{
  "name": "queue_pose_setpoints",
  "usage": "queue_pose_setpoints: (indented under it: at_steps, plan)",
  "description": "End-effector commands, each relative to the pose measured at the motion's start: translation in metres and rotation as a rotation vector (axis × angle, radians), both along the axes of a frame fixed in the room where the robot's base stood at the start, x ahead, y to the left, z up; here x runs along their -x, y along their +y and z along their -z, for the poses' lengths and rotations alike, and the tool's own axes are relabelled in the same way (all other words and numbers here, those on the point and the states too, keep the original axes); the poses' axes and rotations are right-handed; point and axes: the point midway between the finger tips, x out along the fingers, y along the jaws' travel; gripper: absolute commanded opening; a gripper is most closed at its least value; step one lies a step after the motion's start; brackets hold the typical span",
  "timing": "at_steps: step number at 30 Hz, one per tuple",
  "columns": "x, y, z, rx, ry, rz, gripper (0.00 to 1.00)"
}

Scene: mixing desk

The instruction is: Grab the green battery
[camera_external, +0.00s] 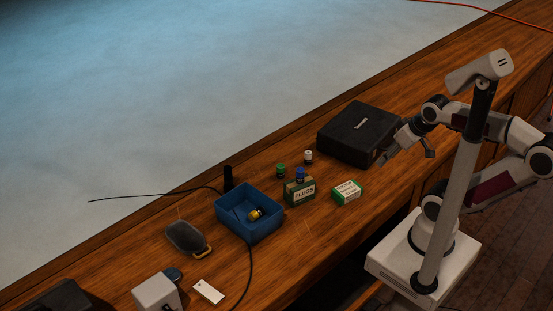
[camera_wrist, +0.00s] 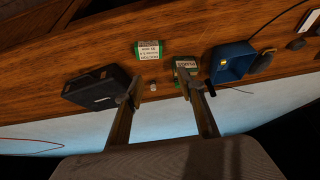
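The green battery (camera_external: 281,171) is a small green-topped cylinder standing upright on the wooden desk, behind and left of the PLUGS box. I cannot make it out in the wrist view, where a gripper finger covers part of that area. My gripper (camera_external: 405,157) is open and empty, high at the right by the black case, well apart from the battery. In the wrist view my gripper (camera_wrist: 162,90) shows two spread fingers, with a white battery (camera_wrist: 153,86) seen between them.
The PLUGS box (camera_external: 300,191) has a blue battery (camera_external: 300,175) on it. Nearby are the white battery (camera_external: 308,158), a green-white box (camera_external: 347,192), the black case (camera_external: 360,133) and a blue bin (camera_external: 234,222) holding a yellow battery (camera_external: 255,214). A black cable (camera_external: 150,195) runs behind the bin.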

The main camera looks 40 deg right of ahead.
Motion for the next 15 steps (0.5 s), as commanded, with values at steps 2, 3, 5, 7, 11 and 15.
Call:
queue_pose_setpoints:
  at_steps: [2,3,5,7,11,15]
  plan:
    - [0.0000,0.0000,0.0000,0.000,0.000,0.000,0.39]
    - [0.0000,0.0000,0.0000,0.000,0.000,0.000,0.42]
    - [0.0000,0.0000,0.0000,0.000,0.000,0.000,0.42]
    - [0.0000,0.0000,0.0000,0.000,0.000,0.000,0.42]
    - [-0.0003,-0.0001,-0.0001,0.000,0.000,0.000,0.42]
    - [-0.0055,-0.0027,-0.0010,0.008,-0.006,0.003,0.42]
